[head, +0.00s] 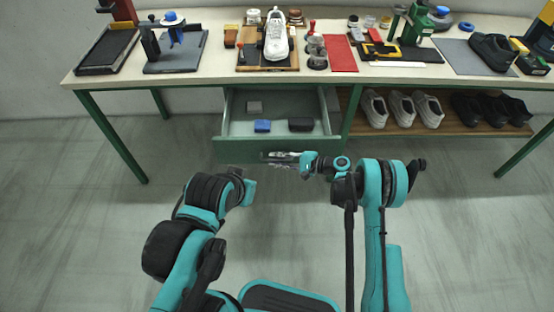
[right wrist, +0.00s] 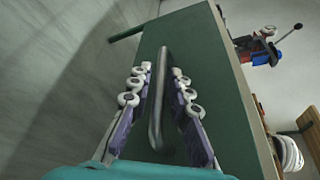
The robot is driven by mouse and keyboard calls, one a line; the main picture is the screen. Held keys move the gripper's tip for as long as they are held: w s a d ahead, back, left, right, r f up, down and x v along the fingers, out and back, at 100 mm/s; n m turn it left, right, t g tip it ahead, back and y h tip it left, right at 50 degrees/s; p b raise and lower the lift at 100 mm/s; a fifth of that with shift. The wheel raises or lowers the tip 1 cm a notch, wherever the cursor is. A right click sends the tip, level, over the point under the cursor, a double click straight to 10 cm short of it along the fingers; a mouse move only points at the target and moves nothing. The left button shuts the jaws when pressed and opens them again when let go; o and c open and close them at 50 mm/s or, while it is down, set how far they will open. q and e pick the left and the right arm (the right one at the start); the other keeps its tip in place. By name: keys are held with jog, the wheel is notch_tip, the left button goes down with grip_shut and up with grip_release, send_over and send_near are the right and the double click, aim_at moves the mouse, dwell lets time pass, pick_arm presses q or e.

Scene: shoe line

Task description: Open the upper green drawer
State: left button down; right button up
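The green drawer (head: 222,147) under the table is pulled out, and its inside shows from above. Its metal handle (right wrist: 157,100) is a long bar on the green front. My right gripper (head: 283,157) is at the drawer front in the head view. In the right wrist view my right gripper (right wrist: 161,70) has one finger on each side of the handle, with narrow gaps seen between fingertips and bar.
A blue block (head: 262,126) and a dark block (head: 301,125) lie in the drawer. Shoes stand on a wooden shelf (head: 450,122) to the right. The tabletop holds a white shoe (head: 276,38) and several tools. The floor left of the drawer is clear.

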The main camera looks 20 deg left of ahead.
jog(key=shift+d, duration=0.1)
jog(key=v, duration=1.2)
jog(key=s+d+r+n+t+h, duration=0.1)
jog(key=s+d+r+t+h, duration=0.2)
jog(key=r, duration=0.5)
jog(key=s+d+r+n+h, duration=0.1)
jog(key=d+r+h, duration=0.3)
jog(key=r, duration=0.4)
jog(key=s+d+r+n+t+h, duration=0.1)
jog(key=s+d+h, duration=0.3)
jog(key=s+d, duration=0.4)
jog(key=s+d+r+n+t+h, duration=0.2)
jog(key=s+d, duration=0.6)
jog(key=s, duration=0.5)
jog(key=shift+s+d+r+n+h, duration=0.3)
jog(key=shift+r+n+h, duration=0.4)
jog(key=shift+n+h, duration=0.45)
